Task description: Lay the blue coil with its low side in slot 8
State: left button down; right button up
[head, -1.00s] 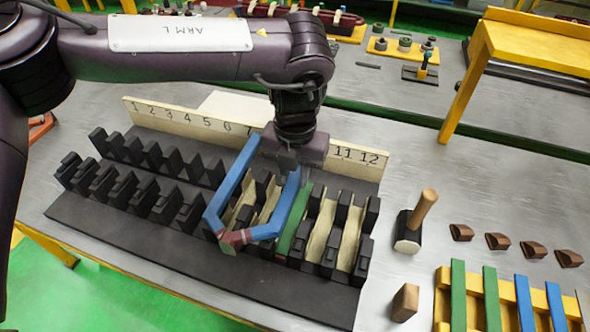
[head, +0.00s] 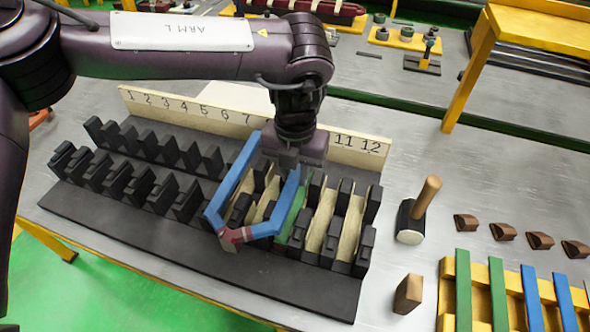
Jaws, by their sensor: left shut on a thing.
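The blue coil (head: 229,184) is a six-sided loop with dark red tape at its near end. My left gripper (head: 291,165) is shut on its right-hand long side near the far end. The coil is over the dark stator block (head: 120,233), around the middle-right slots. Its left side runs over the teeth below numbers 7 and 8. Its right side lies beside a green strip (head: 297,226) among the teeth. The arm hides the numbers between 7 and 11, and I cannot tell whether either side is inside a slot. My right gripper is not in view.
The number board (head: 345,148) stands behind the teeth. Cream liners (head: 328,218) line several right-hand slots. A mallet (head: 415,217), a brown block (head: 408,294), several brown wedges (head: 503,231) and a yellow rack (head: 447,300) with green and blue strips are on the right.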

aim_at(295, 204)
pick_arm(q)
jog(key=shift+f, duration=0.35)
jog(key=shift+f+b, duration=1.9)
jog(key=shift+f, duration=1)
jog(key=shift+f, duration=0.45)
jog(key=c, duration=1.1)
grip_release()
jog(key=shift+c, duration=0.2)
jog(key=shift+r, duration=0.15)
jog(key=shift+r+p, duration=0.4)
jog(key=shift+r, duration=0.15)
jog(key=shift+r, duration=0.2)
